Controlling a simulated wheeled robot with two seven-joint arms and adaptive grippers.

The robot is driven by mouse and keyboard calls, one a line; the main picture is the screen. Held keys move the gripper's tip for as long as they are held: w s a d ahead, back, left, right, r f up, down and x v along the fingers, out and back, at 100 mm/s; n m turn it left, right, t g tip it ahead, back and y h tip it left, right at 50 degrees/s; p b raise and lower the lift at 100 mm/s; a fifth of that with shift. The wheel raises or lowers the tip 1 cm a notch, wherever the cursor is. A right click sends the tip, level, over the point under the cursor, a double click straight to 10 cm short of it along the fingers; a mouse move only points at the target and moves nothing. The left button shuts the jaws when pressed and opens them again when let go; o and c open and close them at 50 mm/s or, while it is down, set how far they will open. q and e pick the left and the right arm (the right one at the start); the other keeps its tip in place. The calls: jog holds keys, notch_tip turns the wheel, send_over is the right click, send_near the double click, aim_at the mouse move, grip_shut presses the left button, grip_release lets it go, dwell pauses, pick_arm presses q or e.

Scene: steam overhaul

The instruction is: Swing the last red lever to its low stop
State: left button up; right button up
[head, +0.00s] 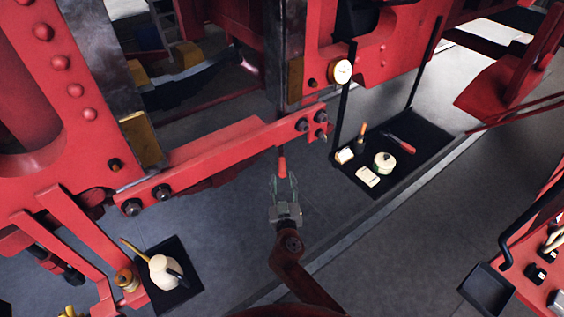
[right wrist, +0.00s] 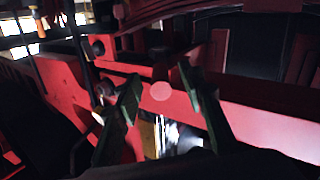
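A red lever grip (head: 282,166) sits on a thin dark rod in front of the red crossbar (head: 215,155), near the middle of the head view. My right gripper (head: 284,183) is just below the grip with its fingers apart. In the right wrist view, the round red end of the grip (right wrist: 161,91) lies between the two dark fingers of the open right gripper (right wrist: 160,82). The fingers do not look closed on it; whether either touches it I cannot tell. The lever's pivot and its low stop cannot be made out. My left gripper is not in view.
A hanging black tray (head: 420,165) with a white pot and small items is at the right. A black tray (head: 185,297) with a cream oil can (head: 165,272) is at the lower left. A round gauge (head: 340,71) is on the red frame. Grey floor (head: 230,215) shows below the crossbar.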

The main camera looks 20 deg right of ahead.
aim_at(282, 163)
jog(key=shift+w+d+r, duration=0.1)
jog(key=shift+w+r, duration=0.4)
jog(key=shift+r, duration=0.3)
jog(key=p+x, duration=0.1)
jog(key=x, duration=0.4)
jog(key=shift+w, duration=0.1)
jog(key=shift+w+d+f, duration=0.15)
jog(key=shift+w+d, duration=0.05)
jog(key=shift+w, duration=0.45)
jog(key=shift+c, duration=0.4)
grip_shut()
